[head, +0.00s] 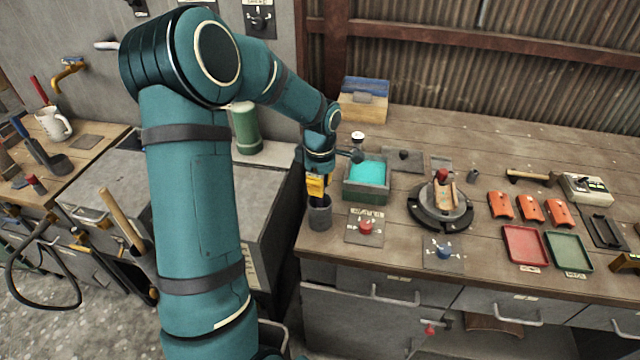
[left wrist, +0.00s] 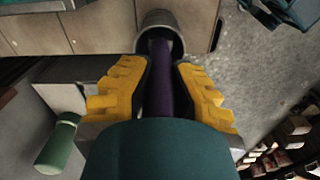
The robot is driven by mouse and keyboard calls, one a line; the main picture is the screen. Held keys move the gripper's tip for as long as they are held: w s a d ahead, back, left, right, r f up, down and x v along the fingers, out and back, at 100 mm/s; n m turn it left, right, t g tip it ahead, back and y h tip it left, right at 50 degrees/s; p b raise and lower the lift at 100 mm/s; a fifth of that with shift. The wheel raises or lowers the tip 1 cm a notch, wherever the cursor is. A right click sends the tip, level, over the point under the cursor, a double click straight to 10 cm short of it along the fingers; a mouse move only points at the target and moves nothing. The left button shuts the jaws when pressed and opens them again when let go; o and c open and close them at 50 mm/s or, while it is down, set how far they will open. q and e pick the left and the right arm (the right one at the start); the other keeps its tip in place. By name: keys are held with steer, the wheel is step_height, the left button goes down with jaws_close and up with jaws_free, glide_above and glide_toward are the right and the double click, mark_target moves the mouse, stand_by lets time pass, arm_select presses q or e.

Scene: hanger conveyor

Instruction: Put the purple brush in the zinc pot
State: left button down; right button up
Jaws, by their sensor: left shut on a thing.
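My left gripper (head: 318,193) points down just above the zinc pot (head: 320,218), a small dark grey cylinder at the front left corner of the workbench. In the left wrist view the yellow fingers of my left gripper (left wrist: 162,75) are closed around the purple brush (left wrist: 161,85). The brush points into the mouth of the zinc pot (left wrist: 151,18), and its far end appears inside the rim. The fingers and the pot hide most of the brush in the head view. My right gripper is not in view.
A green box with turquoise contents (head: 367,190) stands close right of the pot. A plate with a red knob (head: 365,228) lies in front of it. A round turntable (head: 441,207) sits further right. A green cylinder (head: 246,128) stands behind my left arm.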

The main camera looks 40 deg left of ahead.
arm_select(q)
steer(key=c, duration=1)
jaws_free()
steer(key=shift+c, duration=0.2)
